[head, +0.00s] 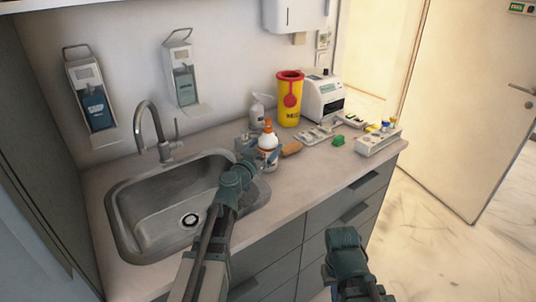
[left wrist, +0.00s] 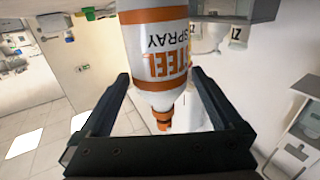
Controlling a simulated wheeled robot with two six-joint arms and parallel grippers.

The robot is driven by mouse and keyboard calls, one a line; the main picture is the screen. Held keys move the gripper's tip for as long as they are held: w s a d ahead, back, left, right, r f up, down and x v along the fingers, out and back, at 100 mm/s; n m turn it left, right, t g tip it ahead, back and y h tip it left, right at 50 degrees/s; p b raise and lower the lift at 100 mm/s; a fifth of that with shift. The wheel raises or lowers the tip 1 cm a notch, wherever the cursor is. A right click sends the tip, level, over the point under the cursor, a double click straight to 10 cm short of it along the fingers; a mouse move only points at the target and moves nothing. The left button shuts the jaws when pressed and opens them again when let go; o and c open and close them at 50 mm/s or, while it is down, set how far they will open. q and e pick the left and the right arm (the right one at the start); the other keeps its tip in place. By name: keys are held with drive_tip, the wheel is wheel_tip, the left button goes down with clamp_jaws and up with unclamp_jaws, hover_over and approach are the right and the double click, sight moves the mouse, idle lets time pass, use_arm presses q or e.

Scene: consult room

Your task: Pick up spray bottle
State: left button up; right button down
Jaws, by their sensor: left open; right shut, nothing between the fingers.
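The spray bottle (head: 268,142) is white with an orange top and stands upright on the counter, right of the sink. In the left wrist view the bottle (left wrist: 158,50) appears upside down, with an orange "STEEL SPRAY" label and an orange nozzle. My left gripper (head: 248,146) is open at the bottle's left side. In the left wrist view its fingers (left wrist: 165,100) lie to either side of the bottle's upper part, with gaps visible. My right gripper (head: 330,278) is low in front of the drawers, shut and empty, its fingertips hardly visible.
A steel sink (head: 165,205) with a tap lies to the left. A brown roll-like item (head: 291,149), a yellow bin with red lid (head: 289,100), a white device (head: 322,97), and a rack (head: 378,140) crowd the counter's right. The counter's front right is clear.

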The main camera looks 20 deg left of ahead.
use_arm(q)
drive_tip(key=w, duration=0.3)
drive_tip(key=w+d, duration=0.1)
drive_tip(key=w, duration=0.1)
drive_tip(key=shift+w+r, duration=0.1)
clamp_jaws()
idle(0.4)
